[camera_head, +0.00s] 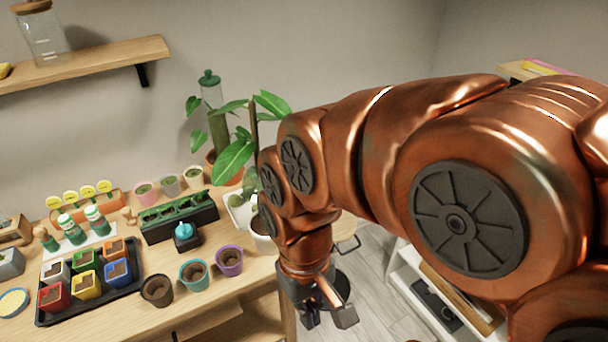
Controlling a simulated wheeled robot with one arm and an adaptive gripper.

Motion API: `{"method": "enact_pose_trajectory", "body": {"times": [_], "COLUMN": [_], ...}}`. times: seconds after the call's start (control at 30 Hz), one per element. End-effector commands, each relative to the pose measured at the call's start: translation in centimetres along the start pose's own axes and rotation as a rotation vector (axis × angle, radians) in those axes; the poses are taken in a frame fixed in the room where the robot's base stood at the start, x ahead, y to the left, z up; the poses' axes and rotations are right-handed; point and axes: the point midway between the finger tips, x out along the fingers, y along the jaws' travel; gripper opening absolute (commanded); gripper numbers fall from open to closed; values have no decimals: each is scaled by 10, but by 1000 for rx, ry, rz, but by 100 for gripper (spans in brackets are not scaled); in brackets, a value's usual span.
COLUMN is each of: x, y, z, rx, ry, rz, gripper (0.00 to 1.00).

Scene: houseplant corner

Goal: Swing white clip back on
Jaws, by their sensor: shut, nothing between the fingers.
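I cannot make out a white clip in this view. A potted plant with broad green leaves (232,162) and an upright brown stake (254,120) stands at the table's right end. Its lower part and a white pot (260,240) are partly hidden by my arm. My gripper (328,318) points down past the table's right edge, to the right of the plant and over the floor. It is shut and empty.
The wooden table (215,312) holds a black tray (133,306) of coloured pots, a purple pot (229,261), a teal pot (194,274) and a black planter (180,216). A white shelf unit (420,303) stands at right. A wall shelf (90,66) is upper left.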

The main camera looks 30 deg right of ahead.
Motion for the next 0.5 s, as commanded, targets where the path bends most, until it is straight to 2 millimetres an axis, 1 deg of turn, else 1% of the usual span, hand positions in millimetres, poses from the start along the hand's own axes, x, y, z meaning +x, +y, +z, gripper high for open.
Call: {"method": "enact_pose_trajectory", "body": {"times": [0.03,0.17,0.23,0.3,0.4,0.5], "x": [15,45,60,72,83,90], "y": [-4,-28,-42,-56,-74,-87], "z": [-3,-11,-18,-29,-46,-67], "rx": [20,93,141,191,259,325], "ry": [-16,-70,-102,-128,-157,-181], "rz": [-30,-163,-256,-353,-497,-645], "gripper": [0,0,0,0,0,0]}}
